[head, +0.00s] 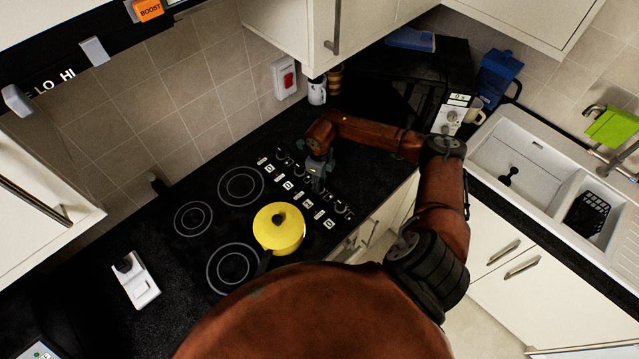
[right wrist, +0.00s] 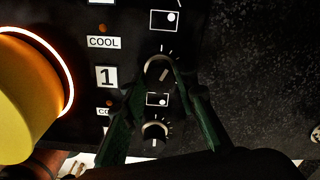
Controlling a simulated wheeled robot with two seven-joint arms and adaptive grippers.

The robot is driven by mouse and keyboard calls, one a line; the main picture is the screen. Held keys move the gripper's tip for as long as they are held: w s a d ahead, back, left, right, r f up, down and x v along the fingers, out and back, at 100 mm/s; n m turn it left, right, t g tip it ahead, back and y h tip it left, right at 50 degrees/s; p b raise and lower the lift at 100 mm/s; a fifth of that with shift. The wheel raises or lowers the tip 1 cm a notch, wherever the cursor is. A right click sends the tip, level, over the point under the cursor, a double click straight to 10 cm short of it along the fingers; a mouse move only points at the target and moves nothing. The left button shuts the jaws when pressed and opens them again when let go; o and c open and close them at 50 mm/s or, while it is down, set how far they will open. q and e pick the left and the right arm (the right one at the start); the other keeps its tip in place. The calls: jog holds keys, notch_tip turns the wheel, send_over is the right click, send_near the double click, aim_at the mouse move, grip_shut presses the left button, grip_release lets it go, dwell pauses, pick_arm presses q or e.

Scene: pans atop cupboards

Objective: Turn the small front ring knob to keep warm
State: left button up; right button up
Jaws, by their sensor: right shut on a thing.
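The hob's knob panel shows in the head view with a row of ring knobs (head: 341,207) along the right side. My right gripper (head: 318,178) is over this panel and partly hides it. In the right wrist view its two dark green fingers (right wrist: 159,65) are closed around a round knob (right wrist: 158,70), one at each side. Another knob (right wrist: 155,130) shows lower down between the fingers, with a burner icon (right wrist: 157,100) between the two knobs. I cannot tell for certain which ring the held knob serves or read its setting. My left gripper is not in view.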

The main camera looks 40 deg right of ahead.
jog(key=o, duration=1.2)
jog(key=shift+c, duration=0.2)
jog(key=shift+r, duration=0.1)
notch_tip(320, 180, up, 12)
